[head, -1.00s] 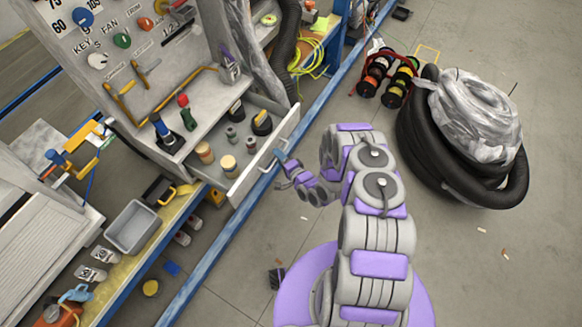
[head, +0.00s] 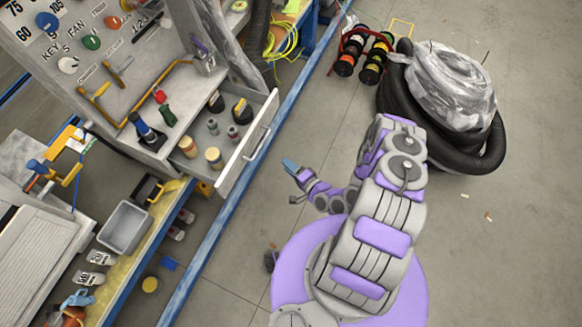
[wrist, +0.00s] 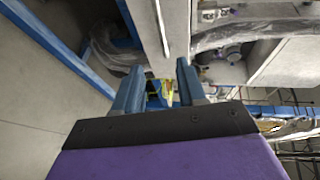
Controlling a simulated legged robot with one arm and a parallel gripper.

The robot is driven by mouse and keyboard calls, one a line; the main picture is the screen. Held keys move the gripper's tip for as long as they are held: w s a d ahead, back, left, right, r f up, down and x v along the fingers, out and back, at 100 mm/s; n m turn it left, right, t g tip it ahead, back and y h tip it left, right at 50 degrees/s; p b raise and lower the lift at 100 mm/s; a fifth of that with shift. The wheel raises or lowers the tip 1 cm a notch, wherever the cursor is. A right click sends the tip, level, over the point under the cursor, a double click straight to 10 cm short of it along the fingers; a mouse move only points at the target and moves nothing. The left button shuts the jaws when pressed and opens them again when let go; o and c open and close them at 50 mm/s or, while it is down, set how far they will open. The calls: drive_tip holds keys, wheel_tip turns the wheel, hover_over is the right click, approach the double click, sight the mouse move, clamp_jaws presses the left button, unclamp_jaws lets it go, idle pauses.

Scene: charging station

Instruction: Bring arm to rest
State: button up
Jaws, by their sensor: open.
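My gripper (head: 289,165) is at the end of my folded purple and grey arm, in the head view. It is to the right of an open drawer (head: 225,183) and apart from its handle (head: 257,143). In the wrist view, the two blue fingers of my gripper (wrist: 158,82) stand apart with nothing between them. The drawer holds several small jars and cylinders, such as a tan-topped one (head: 214,158).
A grey panel with knobs (head: 85,45) stands above the drawer. A blue rail (head: 235,205) runs along the bench. A grey bin (head: 124,228) is at left. Spools (head: 365,55) and a wrapped hose coil (head: 450,90) lie on the floor.

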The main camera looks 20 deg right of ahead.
drive_tip(key=shift+s+d, duration=0.2)
drive_tip(key=shift+s, duration=0.15)
idle(0.5)
